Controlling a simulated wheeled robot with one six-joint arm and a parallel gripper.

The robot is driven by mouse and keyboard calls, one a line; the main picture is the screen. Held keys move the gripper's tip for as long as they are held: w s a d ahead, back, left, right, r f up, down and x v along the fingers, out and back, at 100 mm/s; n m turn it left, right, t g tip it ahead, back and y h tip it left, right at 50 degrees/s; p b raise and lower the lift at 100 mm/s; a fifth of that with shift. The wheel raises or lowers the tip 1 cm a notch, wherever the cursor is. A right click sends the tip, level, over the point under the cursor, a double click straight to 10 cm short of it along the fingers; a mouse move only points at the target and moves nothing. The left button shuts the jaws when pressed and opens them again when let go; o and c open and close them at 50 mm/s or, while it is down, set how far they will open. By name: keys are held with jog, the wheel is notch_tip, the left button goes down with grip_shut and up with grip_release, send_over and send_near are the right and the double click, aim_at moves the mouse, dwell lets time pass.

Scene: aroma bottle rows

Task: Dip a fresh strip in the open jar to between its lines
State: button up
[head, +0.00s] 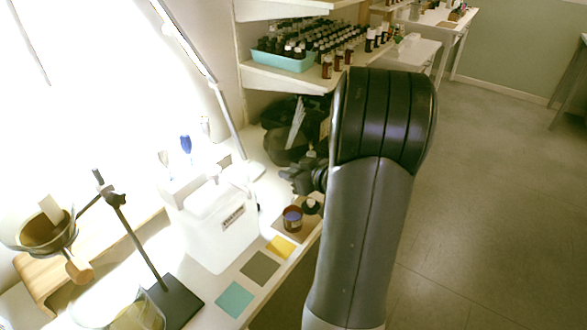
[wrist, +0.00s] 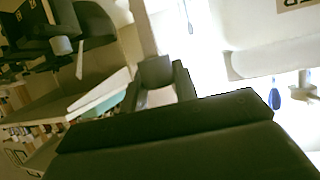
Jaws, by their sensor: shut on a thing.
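The open jar (head: 292,219), a small brown jar with a dark bluish mouth, stands on the bench near its front edge. A dark cap (head: 311,205) lies beside it. My gripper (head: 300,178) is above and behind the jar, partly hidden by my arm. In the wrist view my gripper (wrist: 165,80) is shut on a thin pale piece, apparently a strip (wrist: 160,97), seen only in part. White upright strips (head: 297,122) show behind the gripper in the head view. The strip's lines and lower end cannot be made out.
A white labelled box (head: 222,222) stands left of the jar. Yellow (head: 280,247), grey and teal squares lie along the front edge. A lamp post (head: 228,125) and a shelf with bottles (head: 325,68) are behind. A ring stand (head: 175,303) is at left.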

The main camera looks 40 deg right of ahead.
jog(key=shift+f+b, duration=2.2)
jog(key=shift+b, duration=0.3)
jog(key=shift+f+b, duration=0.65)
jog(key=shift+f, duration=0.95)
jog(key=shift+r, duration=0.1)
dwell(0.6)
jog(key=shift+r+p, duration=2.85)
jog(key=shift+p, duration=0.35)
